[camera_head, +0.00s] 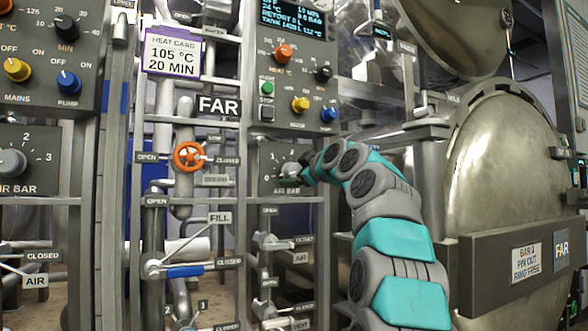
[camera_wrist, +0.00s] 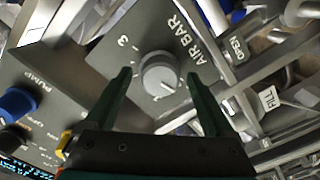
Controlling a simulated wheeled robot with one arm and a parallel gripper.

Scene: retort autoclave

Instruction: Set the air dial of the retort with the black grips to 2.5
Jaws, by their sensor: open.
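An AIR BAR dial with a round grey knob (camera_wrist: 160,74) sits on a dark panel in the wrist view. Its panel (camera_head: 268,180) also shows in the head view, below the FAR sign, with the knob partly hidden by my gripper. My gripper (camera_wrist: 158,76) is open, one finger on each side of the knob in the picture; I cannot tell whether they touch it. In the head view my gripper (camera_head: 304,167) is at that dial. The knob's exact setting is not readable. A second AIR BAR dial (camera_head: 12,162) is at the left edge. No black grips are clearly visible.
A control box (camera_head: 293,75) with coloured knobs and a screen is above the dial. An orange valve wheel (camera_head: 189,157) and pipes are to its left. A large round retort door (camera_head: 515,180) stands on the right. Metal posts flank the dial panel.

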